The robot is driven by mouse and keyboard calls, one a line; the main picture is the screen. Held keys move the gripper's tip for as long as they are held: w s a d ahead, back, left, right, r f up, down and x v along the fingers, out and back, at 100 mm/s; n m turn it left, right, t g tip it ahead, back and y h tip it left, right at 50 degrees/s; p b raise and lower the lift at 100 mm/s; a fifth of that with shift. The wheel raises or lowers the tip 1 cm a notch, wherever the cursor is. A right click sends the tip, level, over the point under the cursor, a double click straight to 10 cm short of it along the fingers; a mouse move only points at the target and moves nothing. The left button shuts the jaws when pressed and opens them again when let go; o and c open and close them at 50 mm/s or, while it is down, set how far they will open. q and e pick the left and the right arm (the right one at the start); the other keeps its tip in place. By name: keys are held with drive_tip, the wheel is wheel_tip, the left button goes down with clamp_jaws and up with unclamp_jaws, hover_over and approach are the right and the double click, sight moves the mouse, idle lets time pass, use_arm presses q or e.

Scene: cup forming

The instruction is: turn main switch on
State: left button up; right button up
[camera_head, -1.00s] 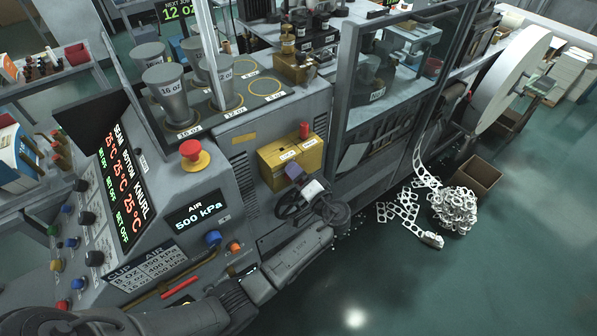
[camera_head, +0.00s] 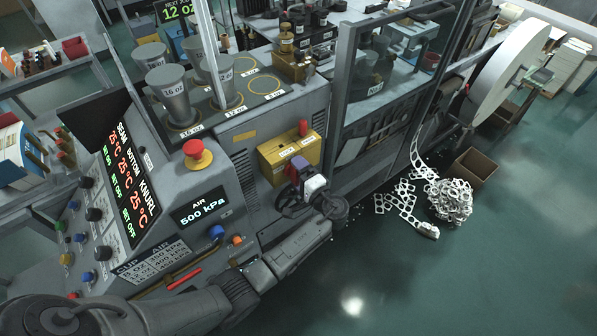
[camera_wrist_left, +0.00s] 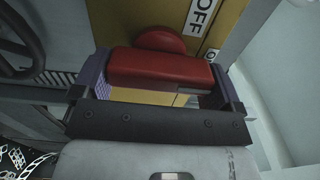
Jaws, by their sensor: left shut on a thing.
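The main switch is a yellow box (camera_head: 272,160) on the machine's side, with a red part (camera_head: 303,128) standing up at its upper right and small white labels on its face. My left gripper (camera_head: 298,164) is at the box's right front. In the left wrist view its purple fingers (camera_wrist_left: 162,85) are shut on a red handle (camera_wrist_left: 160,68), one at each end. A round red part (camera_wrist_left: 160,42) shows behind the handle. The yellow face (camera_wrist_left: 222,22) carries a white OFF label (camera_wrist_left: 200,16); a second label is partly cut off. My right gripper is not in view.
A red emergency button (camera_head: 198,153), an air display (camera_head: 200,206) and a panel of knobs lie to the left. A glass-guarded station (camera_head: 385,90) stands right of the box. Punched scrap strip (camera_head: 449,202) lies on the floor, with clear floor in front.

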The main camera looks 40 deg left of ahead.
use_arm(q)
drive_tip(key=o, duration=0.6)
drive_tip(key=shift+d, duration=0.15)
drive_tip(key=b+v, duration=0.1)
drive_tip(key=v, duration=1.2)
drive_tip(key=shift+d+b, duration=0.35)
